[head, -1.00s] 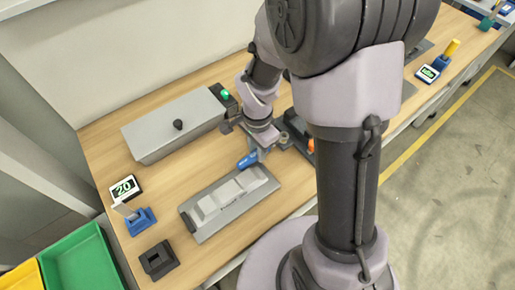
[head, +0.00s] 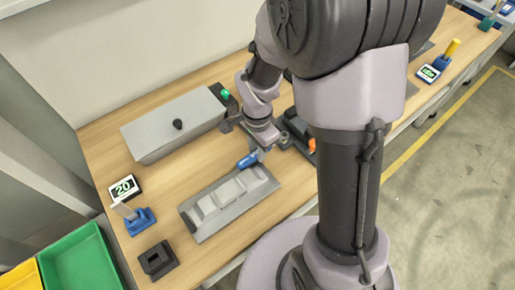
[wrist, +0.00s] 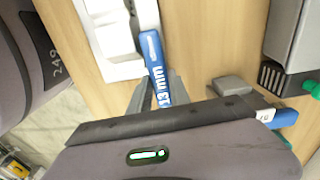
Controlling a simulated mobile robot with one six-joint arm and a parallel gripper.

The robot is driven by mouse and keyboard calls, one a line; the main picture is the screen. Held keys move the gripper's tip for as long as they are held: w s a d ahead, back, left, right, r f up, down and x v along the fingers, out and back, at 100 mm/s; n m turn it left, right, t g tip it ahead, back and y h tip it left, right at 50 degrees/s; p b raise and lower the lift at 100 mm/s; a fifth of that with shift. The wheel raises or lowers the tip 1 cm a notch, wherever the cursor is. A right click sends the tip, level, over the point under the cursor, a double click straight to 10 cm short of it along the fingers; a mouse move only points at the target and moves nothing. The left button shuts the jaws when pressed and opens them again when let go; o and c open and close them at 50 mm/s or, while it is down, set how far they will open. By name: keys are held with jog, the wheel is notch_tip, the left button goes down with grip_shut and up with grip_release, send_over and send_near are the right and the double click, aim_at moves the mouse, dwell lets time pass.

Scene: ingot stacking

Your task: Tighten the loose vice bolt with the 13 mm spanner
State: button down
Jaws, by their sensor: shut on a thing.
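The 13 mm spanner has a blue handle with white "13 mm" lettering (wrist: 157,70) in the wrist view. It also shows in the head view (head: 248,159), near the far right end of the grey tray. My gripper (wrist: 155,92) is shut on the handle. In the head view my gripper (head: 264,148) is low over the bench, partly hidden by my wrist. A dark device (head: 296,130) with an orange part (head: 312,146) stands right of my gripper, partly hidden by my arm. It may be the vice; I cannot make out a bolt.
A grey tray (head: 187,214) with pale ingot shapes lies close to the spanner. A grey lidded box (head: 155,145) stands behind it. A display reading 20 (head: 124,188), a blue stand (head: 141,221) and a black square block (head: 158,260) are at left. Bare bench lies between box and tray.

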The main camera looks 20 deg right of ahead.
jog(key=shift+f, duration=0.15)
jog(key=shift+f+b, duration=0.35)
jog(key=shift+b, duration=0.15)
jog(key=shift+f, duration=0.3)
jog(key=c, duration=1.8)
grip_release()
jog(key=shift+b, duration=0.3)
grip_shut()
jog(key=shift+w+a+m+b, duration=0.25)
jog(key=shift+w+m+b, duration=0.2)
jog(key=shift+w+m, duration=0.65)
jog(key=shift+s, duration=0.1)
